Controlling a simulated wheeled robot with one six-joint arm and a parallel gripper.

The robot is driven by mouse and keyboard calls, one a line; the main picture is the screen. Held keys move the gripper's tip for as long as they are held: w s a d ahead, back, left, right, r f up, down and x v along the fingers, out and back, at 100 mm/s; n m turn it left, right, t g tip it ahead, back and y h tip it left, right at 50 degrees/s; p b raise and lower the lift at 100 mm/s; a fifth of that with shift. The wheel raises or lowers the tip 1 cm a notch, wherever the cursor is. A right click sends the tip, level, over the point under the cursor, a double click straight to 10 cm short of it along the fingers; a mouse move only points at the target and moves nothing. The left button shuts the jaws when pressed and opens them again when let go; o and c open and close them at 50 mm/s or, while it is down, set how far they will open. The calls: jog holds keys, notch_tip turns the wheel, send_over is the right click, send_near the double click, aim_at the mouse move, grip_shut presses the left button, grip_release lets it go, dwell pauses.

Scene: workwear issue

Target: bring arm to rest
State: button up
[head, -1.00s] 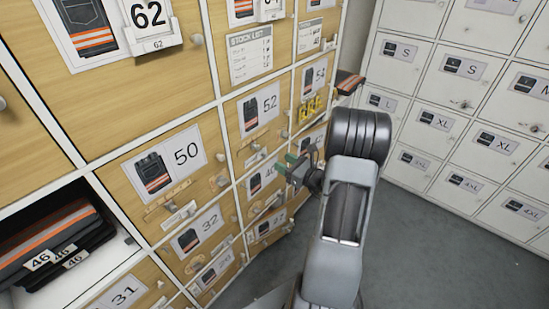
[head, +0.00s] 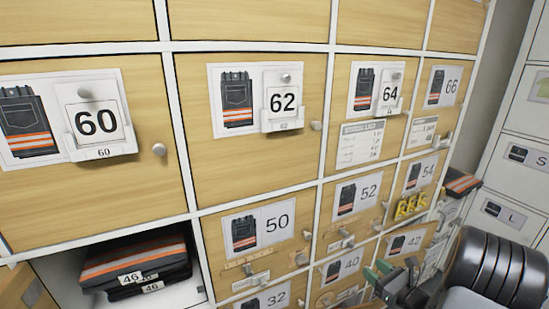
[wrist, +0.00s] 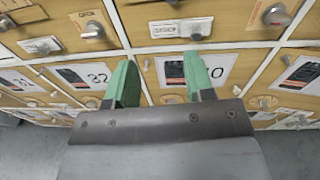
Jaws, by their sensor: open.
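My gripper (head: 384,277) is at the lower right of the head view, in front of the lower lockers. In the wrist view its two green fingers (wrist: 160,85) stand apart with nothing between them. Beyond the fingers are wooden locker doors with number cards, one of them 32 (wrist: 97,75). My arm fills the lower right corner of the head view, and most of it is cut off by the frame edge.
Doors 60 (head: 98,122), 62 (head: 283,100) and 50 (head: 275,222) are shut. An open compartment (head: 185,293) holds folded trousers (head: 135,262) tagged 46. Yellow tags (head: 411,206) hang near door 54. White lockers (head: 505,212) stand at right.

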jog(key=s+a+n+g+y+p, duration=0.2)
jog(key=s+a+n+g+y, duration=0.1)
jog(key=s+a+n+g, duration=0.75)
jog(key=s+a+r+n+h+p, duration=0.1)
jog(key=a+r+n+h+p, duration=0.1)
jog(key=r+n, duration=0.4)
jog(key=s+a+r+n+g+h+p, duration=0.1)
jog(key=a+r+n+h+p, duration=0.1)
jog(key=r+n, duration=0.4)
jog(key=s+a+r+n+h+p, duration=0.1)
jog(key=a+r+n+h, duration=0.3)
jog(key=n, duration=0.4)
jog(key=shift+s+r+g+h+p, duration=0.4)
jog(key=shift+s+r+h, duration=0.15)
jog(key=shift+r+h, duration=0.4)
jog(key=shift+c, duration=0.6)
jog(key=shift+s+n, duration=0.15)
jog(key=shift+n, duration=0.1)
